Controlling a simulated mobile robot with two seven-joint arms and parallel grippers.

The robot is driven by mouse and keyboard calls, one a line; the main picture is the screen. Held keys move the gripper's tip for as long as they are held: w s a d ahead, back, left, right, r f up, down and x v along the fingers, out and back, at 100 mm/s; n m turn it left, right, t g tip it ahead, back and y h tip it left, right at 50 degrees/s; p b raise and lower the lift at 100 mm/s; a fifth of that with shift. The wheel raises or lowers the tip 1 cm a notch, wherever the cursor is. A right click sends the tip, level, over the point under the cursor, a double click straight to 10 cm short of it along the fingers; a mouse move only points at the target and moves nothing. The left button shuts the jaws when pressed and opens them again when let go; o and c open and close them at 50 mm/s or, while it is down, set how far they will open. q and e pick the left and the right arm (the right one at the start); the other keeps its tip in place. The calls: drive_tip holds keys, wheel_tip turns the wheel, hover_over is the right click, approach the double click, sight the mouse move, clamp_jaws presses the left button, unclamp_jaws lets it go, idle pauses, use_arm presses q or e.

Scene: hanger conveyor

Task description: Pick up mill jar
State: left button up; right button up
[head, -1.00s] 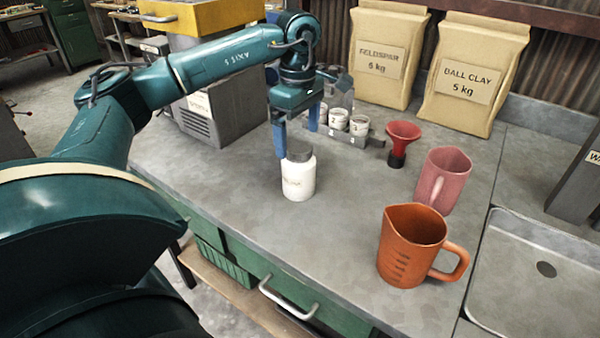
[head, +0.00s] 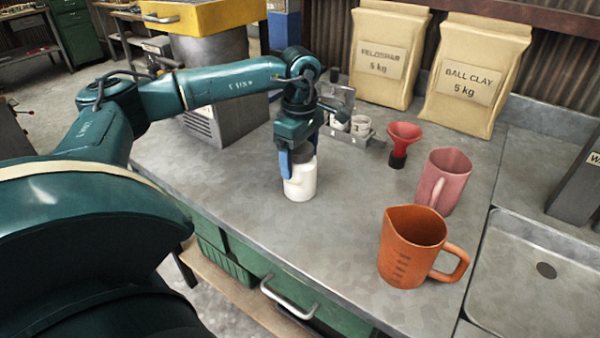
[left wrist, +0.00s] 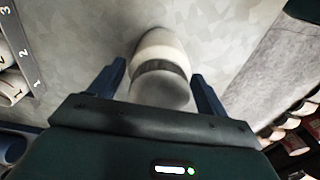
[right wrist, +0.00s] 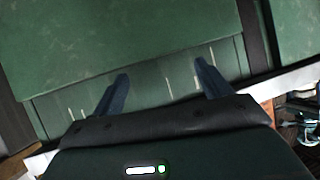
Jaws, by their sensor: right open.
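The mill jar is a white jar (head: 301,184) with a dark grey lid, standing upright on the grey worktop. In the left wrist view the jar (left wrist: 160,48) lies between the two blue fingers, with its lid toward the palm. My left gripper (head: 300,168) is over the jar with its fingers pointing down beside it. In the left wrist view my left gripper (left wrist: 160,80) is open, with gaps visible beside the jar. My right gripper (right wrist: 160,85) is open and empty, facing green panels. It does not show in the head view.
An orange measuring jug (head: 405,255), a pink jug (head: 443,182) and a red funnel (head: 404,133) stand to the right. A rack of small cups (head: 360,130) stands behind the jar.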

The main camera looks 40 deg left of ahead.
use_arm(q)
drive_tip(key=c, duration=1.2)
drive_tip(key=shift+r, duration=0.1)
